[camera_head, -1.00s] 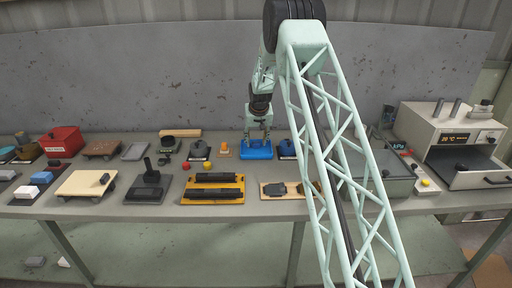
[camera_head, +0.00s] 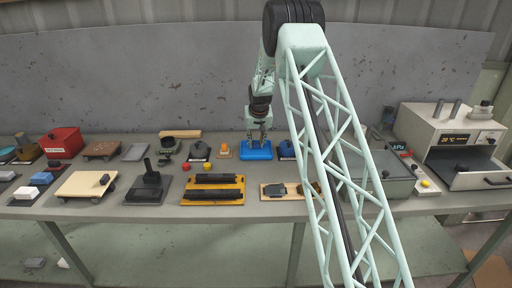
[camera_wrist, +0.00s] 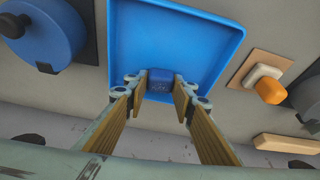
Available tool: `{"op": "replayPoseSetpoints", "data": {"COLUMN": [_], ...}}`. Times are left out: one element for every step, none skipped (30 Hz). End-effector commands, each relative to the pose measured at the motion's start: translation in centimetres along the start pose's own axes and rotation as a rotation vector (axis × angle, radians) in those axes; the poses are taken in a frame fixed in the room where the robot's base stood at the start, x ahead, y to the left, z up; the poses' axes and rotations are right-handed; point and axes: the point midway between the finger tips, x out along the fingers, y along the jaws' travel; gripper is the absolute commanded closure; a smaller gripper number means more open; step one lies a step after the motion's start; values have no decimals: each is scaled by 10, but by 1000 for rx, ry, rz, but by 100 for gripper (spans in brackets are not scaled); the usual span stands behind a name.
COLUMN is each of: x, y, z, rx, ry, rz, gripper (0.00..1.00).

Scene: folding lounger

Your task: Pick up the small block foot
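The small block foot (camera_wrist: 160,80) is a dark blue block in the blue tray (camera_wrist: 215,40), near the tray's lower edge in the wrist view. In the head view the blue tray (camera_head: 257,155) stands at the back of the bench, and my gripper (camera_head: 257,142) hides the block there. My gripper (camera_wrist: 161,92) reaches down into the tray. Its two pads stand on either side of the block, their far ends at its sides. It looks shut on the block, which still appears to be at the tray floor.
An orange-topped piece (camera_head: 225,151) stands left of the tray, and a dark blue-based item (camera_head: 287,150) close on its right. A yellow rack with black bars (camera_head: 213,189) lies in front. A wooden strip (camera_head: 180,134) lies behind, near the wall.

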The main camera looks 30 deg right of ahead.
Motion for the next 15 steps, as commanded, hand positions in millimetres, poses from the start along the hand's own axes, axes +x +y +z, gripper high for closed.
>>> {"op": "replayPoseSetpoints", "data": {"x": [0,0,0,0,0,0,0,0,0,-1,-1,-2,-2,-3,-5], "y": [0,0,0,0,0,0,0,0,0,0,0,0,0,0,0], "z": [0,0,0,0,0,0,0,0,0,0,0,-1,-1,-2,-2], "rx": [0,0,0,0,0,0,0,0,0,0,0,0,0,0,0], "ry": [0,0,0,0,0,0,0,0,0,0,0,0,1,1,1], "rz": [0,0,0,0,0,0,0,0,0,0,0,0,0,0,0], "gripper": [85,85,85,85,85,85,85,85,85,85,85,85,85,85,85]}}
